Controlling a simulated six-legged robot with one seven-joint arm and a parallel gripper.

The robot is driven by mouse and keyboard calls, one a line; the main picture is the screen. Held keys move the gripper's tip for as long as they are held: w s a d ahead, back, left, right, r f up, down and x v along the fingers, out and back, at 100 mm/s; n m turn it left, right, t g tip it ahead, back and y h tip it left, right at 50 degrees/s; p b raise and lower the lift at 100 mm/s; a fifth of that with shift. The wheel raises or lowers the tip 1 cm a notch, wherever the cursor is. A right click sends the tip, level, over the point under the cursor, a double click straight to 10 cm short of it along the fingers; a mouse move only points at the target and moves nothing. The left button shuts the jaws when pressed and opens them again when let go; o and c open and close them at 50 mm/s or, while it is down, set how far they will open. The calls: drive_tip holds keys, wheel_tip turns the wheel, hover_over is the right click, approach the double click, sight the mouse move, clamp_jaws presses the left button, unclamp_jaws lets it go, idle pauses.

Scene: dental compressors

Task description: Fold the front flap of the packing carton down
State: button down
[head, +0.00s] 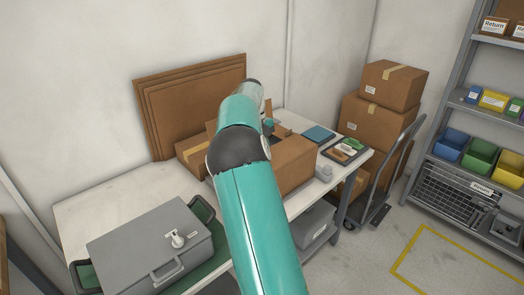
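The packing carton (297,165) is a brown box on the white table, partly behind my teal arm. Its right part and some of its upper edge show. A brown flap piece (282,131) shows near its top, and another brown edge stands up left of my arm. The front flap cannot be made out clearly. My gripper (268,126) appears as a small dark and teal shape over the top of the carton. Its fingers are too small and hidden to tell if they are open, or whether they touch the carton.
A grey case (150,248) in a green tray fills the table's left front. Flat cardboard sheets (195,100) lean on the wall. A blue pad (318,134) and a small tray (346,150) lie right of the carton. A hand truck (400,160) with stacked boxes stands beyond the table.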

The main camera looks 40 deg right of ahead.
drive_tip(key=shift+w+f, duration=0.1)
drive_tip(key=shift+f, duration=0.05)
idle(0.3)
drive_tip(key=c, duration=1)
unclamp_jaws()
drive_tip(key=v, duration=1.2)
drive_tip(key=shift+a, duration=0.1)
